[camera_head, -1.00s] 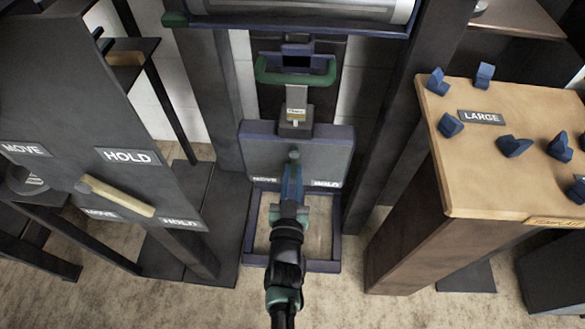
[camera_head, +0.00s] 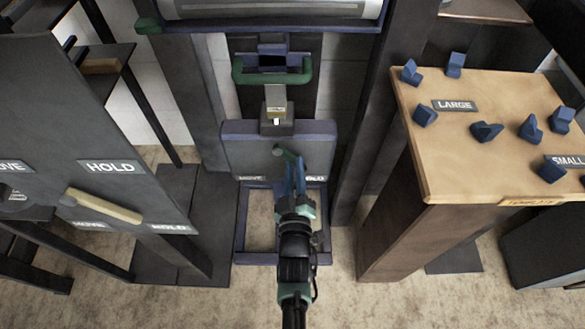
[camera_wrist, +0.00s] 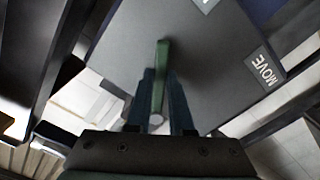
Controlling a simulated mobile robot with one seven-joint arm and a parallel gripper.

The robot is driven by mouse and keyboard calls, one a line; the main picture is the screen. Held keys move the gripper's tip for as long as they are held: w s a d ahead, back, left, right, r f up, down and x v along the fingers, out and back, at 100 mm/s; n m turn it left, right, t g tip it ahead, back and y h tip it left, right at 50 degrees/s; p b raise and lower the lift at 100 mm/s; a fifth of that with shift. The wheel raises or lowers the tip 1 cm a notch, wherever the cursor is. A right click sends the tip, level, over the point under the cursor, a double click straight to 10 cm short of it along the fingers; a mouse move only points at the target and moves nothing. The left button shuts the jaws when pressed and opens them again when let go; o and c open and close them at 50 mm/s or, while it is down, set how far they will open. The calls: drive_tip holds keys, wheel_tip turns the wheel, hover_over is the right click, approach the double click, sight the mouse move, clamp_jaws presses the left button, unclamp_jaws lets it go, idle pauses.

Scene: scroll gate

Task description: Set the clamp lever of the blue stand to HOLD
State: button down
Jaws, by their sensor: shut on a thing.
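The blue stand's grey panel (camera_head: 240,150) is in the middle of the head view, with MOVE (camera_head: 250,178) at its lower left and a partly hidden HOLD label (camera_head: 315,178) at its lower right. The green clamp lever (camera_head: 287,153) runs from a pivot on the panel down and to the right, tilted toward HOLD. My gripper (camera_head: 297,180) is shut on the lever and covers its lower end. In the wrist view the green lever (camera_wrist: 161,75) lies between the two fingers of my gripper (camera_wrist: 160,95), and the MOVE label (camera_wrist: 263,70) shows at the right.
A dark panel (camera_head: 60,120) with a cream lever (camera_head: 103,205) and its own MOVE and HOLD labels stands at the left. A wooden table (camera_head: 470,175) with several blue blocks stands at the right. A green handle (camera_head: 272,78) is above the panel.

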idle(0.4)
drive_tip(key=c, duration=0.8)
unclamp_jaws()
drive_tip(key=s+p, duration=0.4)
drive_tip(key=s, duration=0.9)
